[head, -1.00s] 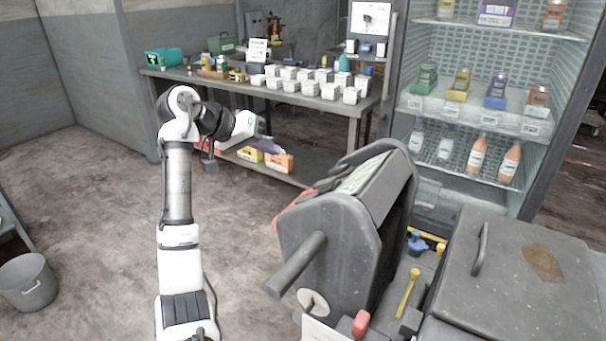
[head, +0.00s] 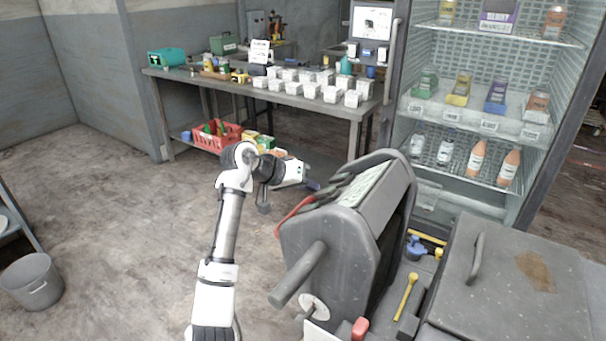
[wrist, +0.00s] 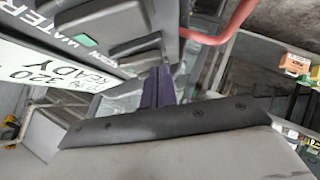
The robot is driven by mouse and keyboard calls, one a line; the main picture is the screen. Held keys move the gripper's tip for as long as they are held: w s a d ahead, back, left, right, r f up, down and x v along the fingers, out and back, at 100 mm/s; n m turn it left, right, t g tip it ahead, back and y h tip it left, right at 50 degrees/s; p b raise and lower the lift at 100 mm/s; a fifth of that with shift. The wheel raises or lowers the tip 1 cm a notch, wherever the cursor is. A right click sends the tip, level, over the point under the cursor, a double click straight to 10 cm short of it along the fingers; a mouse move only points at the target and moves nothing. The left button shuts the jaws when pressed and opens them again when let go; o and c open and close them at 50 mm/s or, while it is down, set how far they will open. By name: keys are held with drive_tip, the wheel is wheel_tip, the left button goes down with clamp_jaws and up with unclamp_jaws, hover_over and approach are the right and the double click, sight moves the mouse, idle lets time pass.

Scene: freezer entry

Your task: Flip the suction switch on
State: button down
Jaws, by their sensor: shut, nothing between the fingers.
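The grey machine (head: 335,235) stands in the middle of the head view with a sloped panel on top. In the wrist view the panel has a white display (wrist: 45,75) reading "READY", a small green square (wrist: 86,41) and dark raised blocks (wrist: 130,48) beside partly cut-off lettering ending in "ON". I cannot tell which block is the suction switch or how it is set. My gripper (head: 314,186) is just left of the panel's far end, its tips partly hidden. In the wrist view its dark purple fingers (wrist: 158,88) are shut and empty, close to the panel blocks; contact is unclear.
A workbench (head: 330,107) with white containers stands behind, with a red crate (head: 212,137) below. A freezer with bottles (head: 477,160) is at right.

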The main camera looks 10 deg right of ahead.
drive_tip(key=shift+f, duration=0.1)
drive_tip(key=shift+s+d+f, duration=0.1)
drive_tip(key=shift+f, duration=0.25)
drive_tip(key=shift+r, duration=0.1)
drive_tip(key=shift+r+p, duration=0.75)
drive_tip(key=shift+r, duration=0.1)
